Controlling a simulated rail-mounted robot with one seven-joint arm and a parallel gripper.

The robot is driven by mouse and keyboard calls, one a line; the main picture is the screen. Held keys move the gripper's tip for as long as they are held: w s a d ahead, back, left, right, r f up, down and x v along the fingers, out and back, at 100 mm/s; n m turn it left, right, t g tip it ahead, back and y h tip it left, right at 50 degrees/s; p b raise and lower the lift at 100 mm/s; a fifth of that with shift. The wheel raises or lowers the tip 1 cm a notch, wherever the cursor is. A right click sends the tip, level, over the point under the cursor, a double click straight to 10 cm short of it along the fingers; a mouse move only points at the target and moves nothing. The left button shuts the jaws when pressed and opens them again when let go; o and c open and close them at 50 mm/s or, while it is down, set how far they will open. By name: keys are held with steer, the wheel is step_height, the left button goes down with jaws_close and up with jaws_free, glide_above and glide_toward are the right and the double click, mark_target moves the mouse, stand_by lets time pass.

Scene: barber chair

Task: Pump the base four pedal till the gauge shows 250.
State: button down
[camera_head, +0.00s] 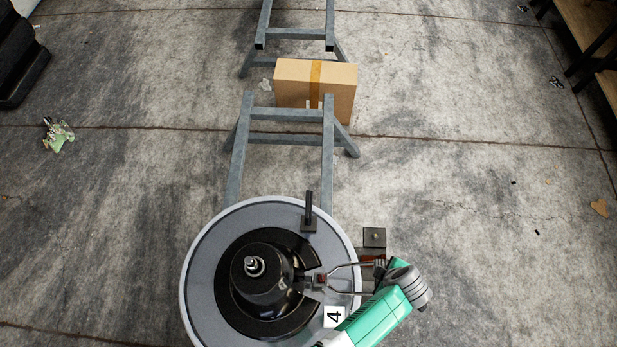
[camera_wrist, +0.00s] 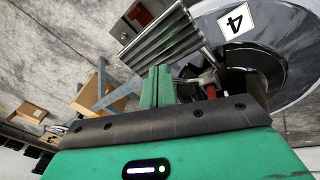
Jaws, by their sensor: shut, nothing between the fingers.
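The base with the "4" tag (camera_head: 334,317) is a round grey disc (camera_head: 205,265) with a black hub; the tag also shows in the wrist view (camera_wrist: 236,21). The pedal's (camera_head: 342,266) metal arms reach right from the hub. Its ribbed metal pad (camera_wrist: 160,42) fills the upper middle of the wrist view. My gripper (camera_head: 398,264) is beside the pad at the disc's right edge. Its green fingers (camera_wrist: 158,82) are shut and empty, just below the pad in that view; I cannot tell whether they touch it. A small reddish display (camera_head: 320,279) sits by the hub, too small to read.
A dark box (camera_head: 374,237) with a pale stud stands beside the disc, close to the pedal. A black upright lever (camera_head: 308,208) stands on the disc. Grey metal frames (camera_head: 285,114) and a cardboard box (camera_head: 340,80) lie beyond. The floor at right is mostly clear.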

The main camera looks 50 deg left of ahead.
steer(key=shift+f, duration=0.1)
steer(key=shift+w+d+f+b, duration=0.2)
steer(key=shift+f+b, duration=0.35)
steer(key=shift+b, duration=0.15)
steer(key=shift+w+d+f+b, duration=0.15)
steer(key=shift+d+f+b, duration=0.05)
steer(key=shift+f+b, duration=0.45)
steer(key=shift+r, duration=0.1)
step_height(320, 180, down, 13)
steer(key=w+d+b, duration=0.1)
steer(key=b, duration=1.2)
steer(key=shift+w+d, duration=0.25)
